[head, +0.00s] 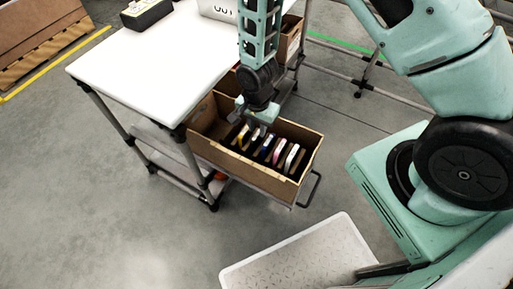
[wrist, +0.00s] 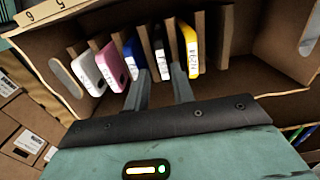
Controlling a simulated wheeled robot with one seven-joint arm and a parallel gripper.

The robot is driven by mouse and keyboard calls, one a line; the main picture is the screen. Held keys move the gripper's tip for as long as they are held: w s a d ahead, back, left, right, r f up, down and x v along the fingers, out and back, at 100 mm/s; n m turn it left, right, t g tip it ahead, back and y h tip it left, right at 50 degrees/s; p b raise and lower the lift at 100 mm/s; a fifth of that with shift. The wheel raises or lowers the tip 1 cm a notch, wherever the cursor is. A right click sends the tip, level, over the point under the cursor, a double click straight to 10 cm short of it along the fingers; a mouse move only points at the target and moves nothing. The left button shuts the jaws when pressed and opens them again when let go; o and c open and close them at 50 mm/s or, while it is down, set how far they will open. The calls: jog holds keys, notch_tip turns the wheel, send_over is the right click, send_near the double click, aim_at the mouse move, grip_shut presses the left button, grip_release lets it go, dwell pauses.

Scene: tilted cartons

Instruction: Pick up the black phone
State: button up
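The black phone (wrist: 161,52) stands on edge in a slotted cardboard carton (head: 305,137). In the wrist view it is between a blue phone (wrist: 135,55) on its left and a yellow phone (wrist: 190,50) on its right. My gripper (wrist: 160,74) points into the carton, with its two fingers apart. The fingertips lie to either side of the black phone's near end in the picture; I cannot tell whether they touch it. In the head view my gripper (head: 256,122) is above the carton's far part and hides some phones.
A pink phone (wrist: 111,63) and a white phone (wrist: 88,73) stand further left in the carton. Cardboard dividers separate the phones. The carton rests on a tilted shelf beside a white table (head: 150,65). A pale tray (head: 300,262) is at the front.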

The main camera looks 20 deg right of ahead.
aim_at(257, 135)
jog(key=shift+w+f+b, duration=0.2)
jog(key=shift+f+b, duration=0.25)
jog(key=shift+f, duration=2.25)
grip_shut()
